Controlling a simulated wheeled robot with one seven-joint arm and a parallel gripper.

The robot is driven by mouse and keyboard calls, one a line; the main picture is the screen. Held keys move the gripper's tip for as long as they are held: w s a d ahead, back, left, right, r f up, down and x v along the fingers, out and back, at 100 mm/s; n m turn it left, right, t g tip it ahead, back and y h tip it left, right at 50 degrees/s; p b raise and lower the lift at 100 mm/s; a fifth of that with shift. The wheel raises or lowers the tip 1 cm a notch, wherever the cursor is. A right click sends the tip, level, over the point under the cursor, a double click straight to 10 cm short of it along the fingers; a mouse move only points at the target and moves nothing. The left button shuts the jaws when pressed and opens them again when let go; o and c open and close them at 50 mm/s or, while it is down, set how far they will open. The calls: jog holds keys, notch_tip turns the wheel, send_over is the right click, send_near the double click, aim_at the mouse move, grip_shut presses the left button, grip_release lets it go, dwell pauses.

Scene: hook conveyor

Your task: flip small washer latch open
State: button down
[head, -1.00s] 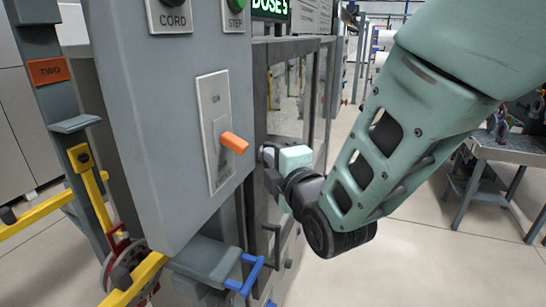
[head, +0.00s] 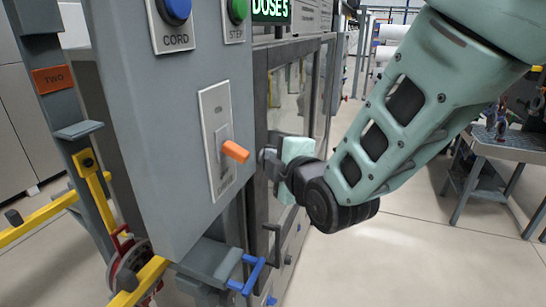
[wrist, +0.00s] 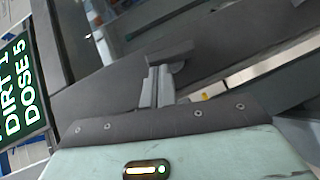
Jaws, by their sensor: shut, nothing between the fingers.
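The washer is a grey cabinet with a framed glass door (head: 289,95), right of the control box in the head view. My gripper (head: 266,156) is at the door frame's edge, its tips partly hidden by the control box. In the wrist view my gripper's fingers (wrist: 157,86) are together and empty. A dark, short bar-like piece (wrist: 168,54) shows right at the fingertips; it may be the small latch, and I cannot tell whether it touches them. A dark bent handle (head: 274,241) sits lower on the cabinet, below my gripper.
The grey control box (head: 165,110) with an orange-tipped switch (head: 235,151) stands close left of my gripper. A blue handle (head: 250,272) sticks out below it. A green-lettered display (head: 270,9) is above. A workbench (head: 500,146) stands right; the floor between is clear.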

aim_at(274, 147)
jog(key=shift+w+d+r+m+g+p, duration=0.15)
jog(key=shift+w+r+m+g+p, duration=0.2)
jog(key=shift+m+g, duration=0.5)
jog(key=shift+w+d+r+m+g+p, duration=0.2)
jog(key=shift+w+m+g+p, duration=0.3)
jog(key=shift+g, duration=0.65)
jog(key=shift+w+d+r+m+g+p, duration=0.2)
jog(key=shift+w+m+g+p, duration=0.15)
jog(key=shift+m+g, duration=0.55)
jog(key=shift+w, duration=0.15)
jog(key=shift+w+d+f+b, duration=0.15)
jog(key=shift+w+d+b, duration=0.1)
jog(key=shift+w+b, duration=0.6)
jog(key=shift+w+d+b, duration=0.1)
jog(key=shift+w+b, duration=0.05)
jog(key=shift+b, duration=0.2)
